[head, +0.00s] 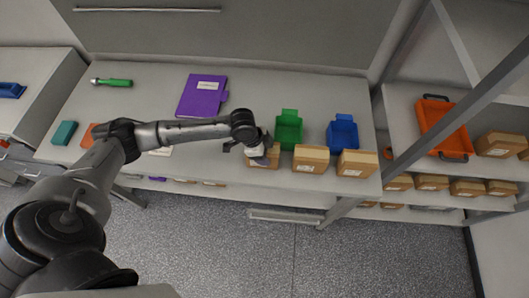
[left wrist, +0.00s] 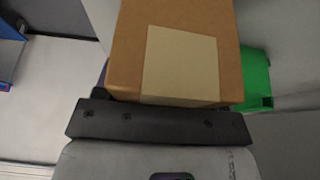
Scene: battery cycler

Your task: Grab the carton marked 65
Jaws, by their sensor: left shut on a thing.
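My left gripper (head: 258,152) is shut on a brown carton (head: 263,163) at the front edge of the bench. In the left wrist view the held carton (left wrist: 128,50) fills the upper middle, close against the dark gripper bar (left wrist: 155,122), with a plain tan label on its face. No number can be read on it. Two more cartons, a middle one (head: 311,158) and a right one (head: 357,163), stand to its right along the front edge. Their white labels are too small to read. My right gripper is not in view.
A green bin (head: 289,130) and a blue bin (head: 342,134) stand behind the cartons. A purple binder (head: 203,95) lies on the bench farther left. The shelf at right holds an orange tray (head: 440,125) and several more cartons. The back middle of the bench is clear.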

